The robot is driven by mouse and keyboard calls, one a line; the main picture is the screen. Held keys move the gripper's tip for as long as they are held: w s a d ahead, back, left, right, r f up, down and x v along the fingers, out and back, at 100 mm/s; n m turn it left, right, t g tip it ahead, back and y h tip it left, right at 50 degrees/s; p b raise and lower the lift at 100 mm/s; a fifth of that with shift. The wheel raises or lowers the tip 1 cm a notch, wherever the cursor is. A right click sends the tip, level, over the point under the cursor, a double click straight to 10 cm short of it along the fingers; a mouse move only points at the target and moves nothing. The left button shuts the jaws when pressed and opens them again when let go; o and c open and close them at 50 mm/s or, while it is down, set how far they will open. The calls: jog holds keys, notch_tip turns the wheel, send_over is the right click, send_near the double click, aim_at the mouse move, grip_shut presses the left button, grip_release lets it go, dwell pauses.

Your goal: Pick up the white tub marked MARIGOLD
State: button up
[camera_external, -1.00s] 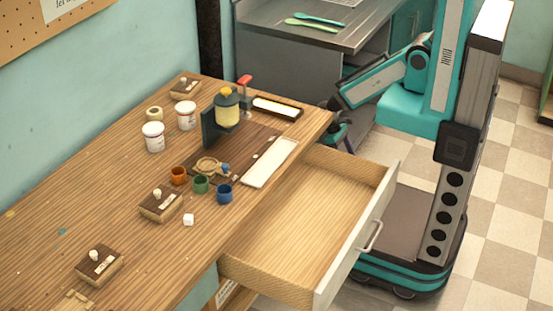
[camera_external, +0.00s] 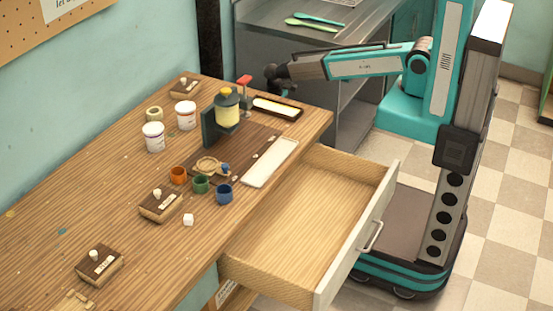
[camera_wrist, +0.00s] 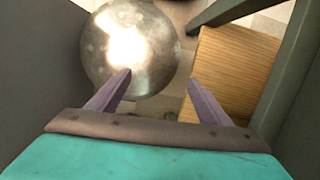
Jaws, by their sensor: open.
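Two white tubs stand upright on the wooden bench in the external view: one nearer (camera_external: 153,138) and one farther back (camera_external: 186,116). Their labels are too small to read, so I cannot tell which is marked MARIGOLD. My gripper (camera_external: 272,78) is raised near the bench's far right end, to the right of both tubs and well apart from them. In the wrist view my gripper (camera_wrist: 159,78) has its two fingers spread with nothing between them. No tub shows in that view.
A dispenser with a yellow body (camera_external: 228,110) stands between my gripper and the tubs. Orange (camera_external: 178,176), green (camera_external: 201,185) and blue (camera_external: 224,194) cups are in front. An open drawer (camera_external: 295,225) juts out. A round metal object (camera_wrist: 130,45) shows in the wrist view.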

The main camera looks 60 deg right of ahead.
jog(key=w+a+r+t+b, duration=0.1)
jog(key=w+a+r+t, duration=0.25)
jog(key=w+r, duration=1.85)
notch_tip(320, 180, up, 20)
jog(key=n+g+p, duration=0.1)
jog(key=n+p, duration=0.3)
jog(key=n, duration=0.5)
send_over(183, 106)
jog(key=shift+f, duration=0.1)
jog(key=shift+f, duration=0.1)
jog(key=shift+w+f+p, duration=0.1)
jog(key=shift+f+p, duration=0.7)
jog(key=shift+f, duration=3.4)
